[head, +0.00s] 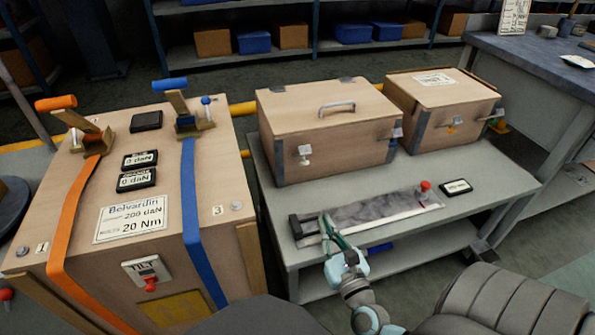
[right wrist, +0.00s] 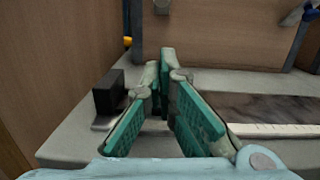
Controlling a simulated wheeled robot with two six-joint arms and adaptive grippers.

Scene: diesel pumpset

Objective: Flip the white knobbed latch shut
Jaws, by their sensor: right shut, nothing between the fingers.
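The white knobbed latch (head: 304,156) is on the front face of the nearer wooden box (head: 290,115), towards its left side. Its pale knob hangs low on the front. In the right wrist view, part of the latch (right wrist: 161,6) shows at the top edge, cut off by the frame. My right gripper (head: 325,221) has green-padded fingers and is shut and empty. It is low over the left front of the grey bench, apart from the latch and below it in the picture. The fingers also show in the right wrist view (right wrist: 161,73). My left gripper is out of view.
A second box (head: 440,95) stands behind right. A long flat strip with a black end block (head: 297,230) and red knob (head: 426,186) lies on the bench (head: 500,188). A strapped wooden crate (head: 110,185) stands left.

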